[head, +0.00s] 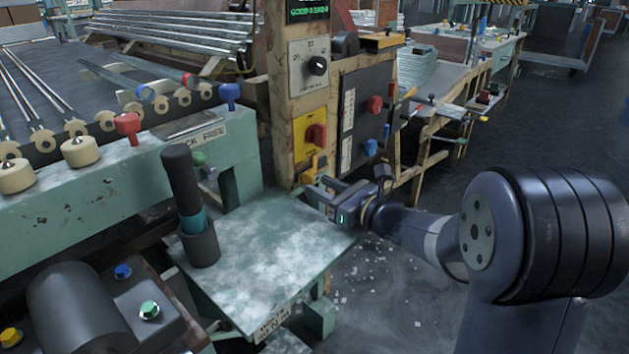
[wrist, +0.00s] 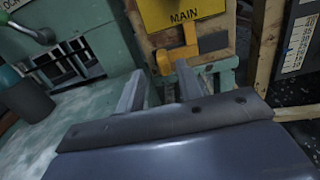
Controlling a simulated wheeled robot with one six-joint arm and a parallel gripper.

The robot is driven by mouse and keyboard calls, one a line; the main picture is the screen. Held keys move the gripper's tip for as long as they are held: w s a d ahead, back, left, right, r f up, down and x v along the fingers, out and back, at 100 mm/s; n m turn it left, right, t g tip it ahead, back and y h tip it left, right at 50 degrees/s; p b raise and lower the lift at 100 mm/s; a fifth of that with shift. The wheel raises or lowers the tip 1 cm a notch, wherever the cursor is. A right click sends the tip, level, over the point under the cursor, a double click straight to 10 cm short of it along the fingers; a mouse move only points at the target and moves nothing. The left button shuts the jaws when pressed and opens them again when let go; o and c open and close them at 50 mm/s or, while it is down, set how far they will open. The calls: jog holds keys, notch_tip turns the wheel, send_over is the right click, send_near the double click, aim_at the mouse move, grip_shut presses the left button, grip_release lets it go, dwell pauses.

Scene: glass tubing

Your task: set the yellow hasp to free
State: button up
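The yellow hasp (wrist: 178,54) is on the tan post just below a yellow plate marked MAIN. It is a bent yellow piece with an arm reaching up and a lower end to the left. In the head view the hasp (head: 309,173) is small and sits just beyond my gripper (head: 321,189). My gripper is open, and its two fingers point at the post. In the wrist view the hasp lies ahead of the gap between the fingertips (wrist: 160,74). I cannot tell whether a finger touches it.
A red switch (head: 316,134) is on the yellow plate above the hasp. A green table (head: 270,250) lies below, with a dark cup (head: 199,246) holding a dark cylinder. A LOCK FREE label (head: 201,135) is on the green bench. A dark panel (head: 366,120) stands to the right.

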aim_at(312, 181)
jog(key=p+v, duration=0.1)
jog(key=v, duration=0.6)
jog(key=shift+s+d, duration=0.2)
jog(key=shift+d, duration=0.05)
jog(key=b+x, duration=0.2)
jog(key=x, duration=0.8)
jog(key=shift+w+a, duration=0.35)
jog(key=shift+w, duration=0.1)
jog(key=shift+w+d, duration=0.2)
jog(key=shift+d, duration=0.1)
